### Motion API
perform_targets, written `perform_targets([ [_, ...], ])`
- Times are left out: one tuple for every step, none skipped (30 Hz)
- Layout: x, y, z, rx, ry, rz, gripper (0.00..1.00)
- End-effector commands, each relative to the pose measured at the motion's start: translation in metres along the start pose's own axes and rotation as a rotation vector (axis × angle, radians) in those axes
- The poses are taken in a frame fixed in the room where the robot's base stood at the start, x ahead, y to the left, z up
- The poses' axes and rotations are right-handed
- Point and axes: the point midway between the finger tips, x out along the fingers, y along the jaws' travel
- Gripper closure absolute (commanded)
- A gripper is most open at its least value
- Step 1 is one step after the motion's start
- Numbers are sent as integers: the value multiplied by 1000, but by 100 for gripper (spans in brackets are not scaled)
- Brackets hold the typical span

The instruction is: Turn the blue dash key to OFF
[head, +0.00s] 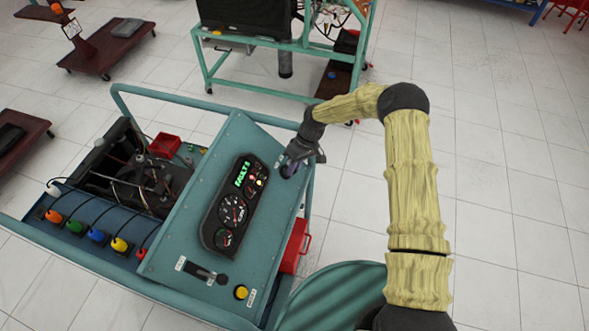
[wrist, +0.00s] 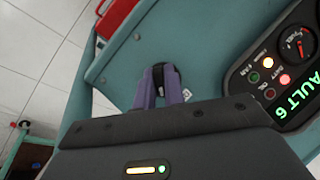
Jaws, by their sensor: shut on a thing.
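The sloped teal dash panel (head: 278,222) stands on a trainer frame left of my arm. My gripper (head: 290,168) is at the panel's upper right, beside the instrument cluster (head: 222,228). In the wrist view my gripper (wrist: 159,84) has its two purple-grey fingers closed around a small dark upright piece, the dash key (wrist: 158,70). The fingers hide most of the key, so its blue colour and its angle cannot be made out. A small white label (wrist: 191,124) shows partly beside the right finger. No OFF marking is readable.
The cluster shows green text reading FAULT 6 in the wrist view, with red and pale yellow lamps lit. A slotted lever (head: 205,272) and yellow button (head: 241,292) sit lower on the panel. A red box (head: 295,245) hangs at its right side. Tiled floor is clear at right.

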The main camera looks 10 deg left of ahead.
Motion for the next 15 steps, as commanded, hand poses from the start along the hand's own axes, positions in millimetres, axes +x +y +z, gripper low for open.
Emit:
perform_targets([
  [0,2,-2,-29,7,23,100],
  [0,2,-3,-48,7,35,100],
  [0,2,-3,-75,8,52,100],
  [1,2,-3,-94,7,64,100],
  [1,1,-3,-116,7,78,100],
  [1,1,-3,-145,8,96,100],
  [0,1,-3,-166,8,109,100],
  [0,1,-3,-187,9,123,100],
  [0,1,-3,-218,8,143,100],
  [0,0,-3,-241,8,157,100],
  [0,0,-4,-262,9,170,100],
  [0,0,-3,-292,9,189,100],
  [0,0,-3,-313,10,203,100],
  [0,0,-3,-334,9,216,100],
  [0,0,-4,-361,10,233,100],
])
